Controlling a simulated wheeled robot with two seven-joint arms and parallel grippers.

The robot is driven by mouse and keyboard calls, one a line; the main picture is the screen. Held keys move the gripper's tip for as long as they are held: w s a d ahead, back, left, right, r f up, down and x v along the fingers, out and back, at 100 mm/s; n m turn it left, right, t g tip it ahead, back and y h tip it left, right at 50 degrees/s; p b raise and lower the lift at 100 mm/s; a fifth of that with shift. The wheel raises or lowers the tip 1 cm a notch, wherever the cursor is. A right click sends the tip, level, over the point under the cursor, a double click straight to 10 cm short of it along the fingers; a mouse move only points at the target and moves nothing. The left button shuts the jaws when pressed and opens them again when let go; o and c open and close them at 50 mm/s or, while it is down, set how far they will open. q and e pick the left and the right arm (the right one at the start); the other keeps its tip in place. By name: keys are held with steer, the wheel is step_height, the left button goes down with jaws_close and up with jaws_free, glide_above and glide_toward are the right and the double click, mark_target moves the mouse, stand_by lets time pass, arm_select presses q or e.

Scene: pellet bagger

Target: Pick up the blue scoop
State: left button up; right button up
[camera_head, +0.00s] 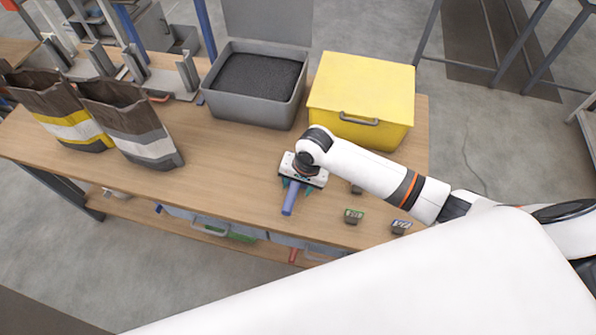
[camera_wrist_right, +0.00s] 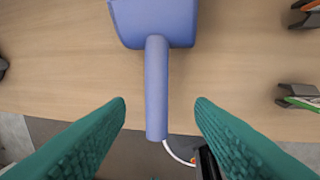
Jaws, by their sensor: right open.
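The blue scoop (camera_head: 289,198) lies on the wooden table near its front edge, partly hidden under my right gripper in the head view. The right wrist view shows its wide blue head at the top and its straight handle (camera_wrist_right: 156,88) pointing down the picture. My right gripper (camera_head: 297,184) is over the scoop. Its green fingers (camera_wrist_right: 160,112) are open, one on each side of the handle, with a gap on both sides. My left gripper is not in view.
A grey bin (camera_head: 252,112) of dark pellets and a closed yellow box (camera_head: 361,88) stand behind the scoop. Two brown bags (camera_head: 130,120) stand at the left. Small labelled blocks (camera_head: 354,215) sit to the right of the scoop. Bare table lies left of it.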

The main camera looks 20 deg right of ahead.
mark_target(293, 192)
steer(key=shift+w+a+f, duration=0.1)
steer(key=shift+w+f, duration=0.05)
steer(key=shift+f, duration=0.4)
steer(key=shift+w+f, duration=0.1)
steer(key=shift+f, duration=0.45)
steer(key=shift+w+a+f+p, duration=0.1)
steer(key=shift+w+f+p, duration=0.15)
steer(key=shift+f, duration=0.35)
steer(key=shift+w+a+f+p, duration=0.1)
steer(key=shift+w+f+p, duration=0.15)
steer(key=shift+f, duration=0.3)
step_height(293, 192, down, 2)
steer(key=shift+a+f, duration=0.1)
steer(key=shift+a, duration=0.05)
steer(key=shift+w+f, duration=0.1)
steer(key=shift+f, duration=0.2)
steer(key=shift+a+f, duration=0.1)
steer(key=shift+f, duration=0.1)
jaws_close()
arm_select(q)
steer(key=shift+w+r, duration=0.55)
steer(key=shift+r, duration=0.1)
